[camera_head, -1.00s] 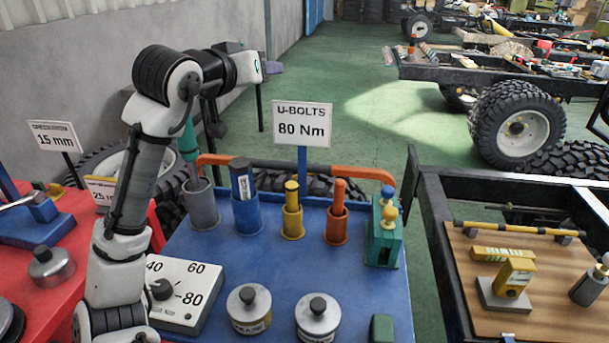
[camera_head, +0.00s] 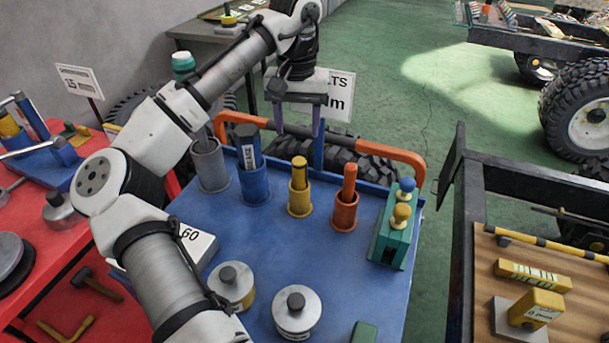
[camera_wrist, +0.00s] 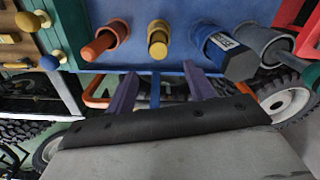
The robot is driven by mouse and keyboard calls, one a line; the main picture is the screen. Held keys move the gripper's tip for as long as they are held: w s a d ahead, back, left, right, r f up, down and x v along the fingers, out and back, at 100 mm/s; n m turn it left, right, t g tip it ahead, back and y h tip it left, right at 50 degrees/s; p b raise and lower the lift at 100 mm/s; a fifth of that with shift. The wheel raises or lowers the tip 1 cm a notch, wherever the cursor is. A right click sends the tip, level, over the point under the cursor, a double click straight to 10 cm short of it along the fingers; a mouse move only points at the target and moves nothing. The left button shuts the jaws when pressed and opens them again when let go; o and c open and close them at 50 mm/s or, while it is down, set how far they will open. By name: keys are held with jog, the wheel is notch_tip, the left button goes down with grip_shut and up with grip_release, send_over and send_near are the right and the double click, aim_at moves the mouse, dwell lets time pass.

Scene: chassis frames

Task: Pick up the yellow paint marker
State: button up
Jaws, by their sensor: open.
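The yellow paint marker (camera_head: 300,170) stands upright in a yellow cup (camera_head: 299,202) near the back edge of the blue table. In the wrist view the yellow marker (camera_wrist: 157,50) and its cup show top centre, beyond my fingers. My gripper (camera_head: 298,130) is open and empty, pointing down above and behind the yellow cup. Its two purple fingers are apart, and in the wrist view my gripper (camera_wrist: 163,88) touches nothing.
A blue cup (camera_head: 254,186) with a dark blue marker stands left, an orange cup (camera_head: 344,215) with an orange marker right. A grey cup (camera_head: 209,168) stands far left. An orange rail (camera_head: 392,157) runs behind. A green block (camera_head: 391,240) with knobs is at right.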

aim_at(299, 160)
notch_tip(299, 160, down, 7)
jog(key=shift+p, duration=0.35)
jog(key=shift+w+d+f+p, duration=0.1)
jog(key=shift+f+p, duration=0.65)
jog(key=shift+f, duration=2)
jog(key=c, duration=1.1)
jog(key=shift+o, duration=0.2)
jog(key=shift+r, duration=0.1)
